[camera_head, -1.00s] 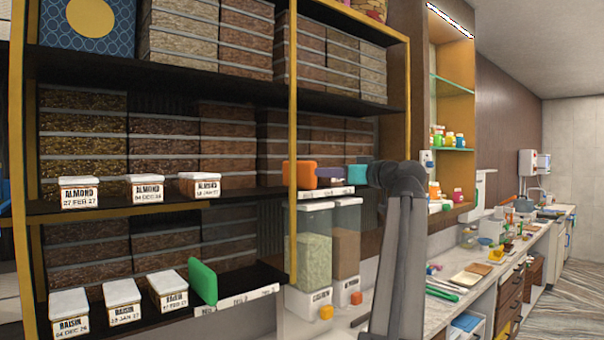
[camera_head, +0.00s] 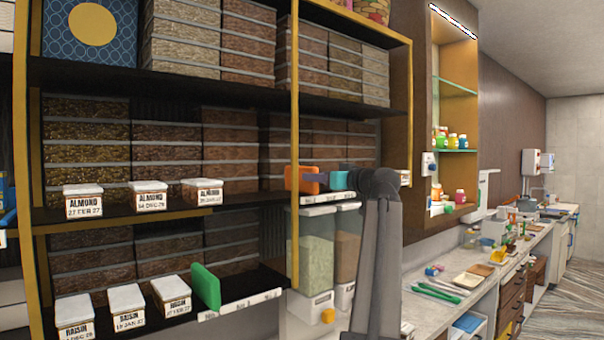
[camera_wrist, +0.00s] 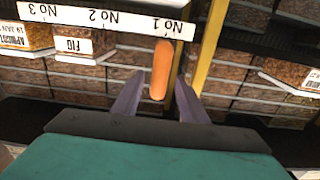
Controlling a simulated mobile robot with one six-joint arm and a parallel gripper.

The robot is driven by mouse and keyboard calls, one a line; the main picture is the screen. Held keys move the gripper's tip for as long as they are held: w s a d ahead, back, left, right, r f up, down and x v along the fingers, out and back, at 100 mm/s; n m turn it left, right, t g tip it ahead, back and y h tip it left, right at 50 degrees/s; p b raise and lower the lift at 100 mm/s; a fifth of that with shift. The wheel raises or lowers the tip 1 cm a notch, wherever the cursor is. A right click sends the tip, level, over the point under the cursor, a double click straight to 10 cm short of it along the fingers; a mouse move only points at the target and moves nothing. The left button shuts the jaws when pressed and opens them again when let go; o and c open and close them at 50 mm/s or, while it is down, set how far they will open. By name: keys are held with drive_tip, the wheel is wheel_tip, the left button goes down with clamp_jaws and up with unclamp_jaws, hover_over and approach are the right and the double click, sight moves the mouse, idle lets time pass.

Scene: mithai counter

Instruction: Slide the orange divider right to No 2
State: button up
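The orange divider (camera_head: 309,181) stands on the middle shelf, at the left end of a white label strip (camera_head: 327,196). In the wrist view, which looks upside down, the orange divider (camera_wrist: 161,72) is upright beside the "No 1" mark on the label strip (camera_wrist: 120,20). "No 2" and "No 3" lie farther left in that view. My gripper (camera_wrist: 161,78) is open, with one finger on each side of the divider and visible gaps between. In the head view my arm covers the right part of that shelf and my fingers are hard to make out.
A green divider (camera_head: 206,288) stands on the lower shelf beside white-lidded raisin boxes (camera_head: 172,294). Almond boxes (camera_head: 149,197) sit left on the middle shelf. A yellow shelf post (camera_head: 294,130) rises just left of the orange divider. A box tagged "FIG" (camera_wrist: 80,46) shows near No 2.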

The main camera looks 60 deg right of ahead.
drive_tip(key=shift+p+x, duration=0.95)
drive_tip(key=shift+x, duration=2.1)
clamp_jaws()
